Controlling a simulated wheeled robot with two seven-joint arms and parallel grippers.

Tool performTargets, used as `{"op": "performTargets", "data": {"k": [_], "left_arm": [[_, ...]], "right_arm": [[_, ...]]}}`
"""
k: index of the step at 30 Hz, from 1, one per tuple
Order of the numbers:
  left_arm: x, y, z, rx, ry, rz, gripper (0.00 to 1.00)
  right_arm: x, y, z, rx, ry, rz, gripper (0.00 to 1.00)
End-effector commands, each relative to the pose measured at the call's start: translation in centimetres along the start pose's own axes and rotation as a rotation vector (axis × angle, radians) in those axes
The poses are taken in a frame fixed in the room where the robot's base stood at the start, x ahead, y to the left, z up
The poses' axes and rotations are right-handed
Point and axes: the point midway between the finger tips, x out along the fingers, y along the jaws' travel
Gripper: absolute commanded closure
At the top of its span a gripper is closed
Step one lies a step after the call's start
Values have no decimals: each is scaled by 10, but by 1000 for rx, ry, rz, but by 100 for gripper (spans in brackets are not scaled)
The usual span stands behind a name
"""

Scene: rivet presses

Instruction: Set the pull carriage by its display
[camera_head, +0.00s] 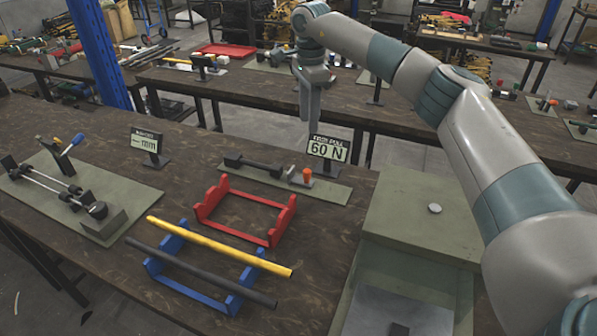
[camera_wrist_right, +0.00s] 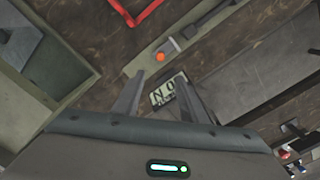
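The pull display (camera_head: 327,149) is a small black-framed sign on a stand reading 60 N; it also shows in the right wrist view (camera_wrist_right: 168,94), upside down between my fingers. Beside it, a grey carriage block with an orange knob (camera_head: 306,174) sits on a rail fixture on a narrow green mat (camera_head: 330,191); the knob also shows in the right wrist view (camera_wrist_right: 160,57). My right gripper (camera_head: 309,115) hangs above and just behind the display, fingers pointing down. The wrist view shows its fingers (camera_wrist_right: 161,78) apart and empty. My left gripper is not in view.
A red cradle (camera_head: 268,238) stands empty in front. A blue cradle (camera_head: 193,290) holds a yellow tube (camera_head: 218,247) and a black tube (camera_head: 200,271). A second display (camera_head: 147,141) reading in mm and a lever fixture (camera_head: 62,180) stand left. A green box-like station (camera_head: 420,205) stands right.

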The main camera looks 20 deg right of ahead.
Motion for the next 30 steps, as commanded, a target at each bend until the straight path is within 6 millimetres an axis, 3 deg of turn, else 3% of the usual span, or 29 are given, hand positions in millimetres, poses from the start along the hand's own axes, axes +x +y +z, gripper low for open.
{"op": "performTargets", "data": {"k": [9,17,23,30], "left_arm": [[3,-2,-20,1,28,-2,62],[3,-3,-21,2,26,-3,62],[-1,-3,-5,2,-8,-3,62],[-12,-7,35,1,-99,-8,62]], "right_arm": [[-2,-1,-3,-38,-2,7,61],[0,-1,-3,-37,-2,7,61],[15,-1,-3,-38,-1,9,61],[50,0,-3,-37,-2,11,61]]}}
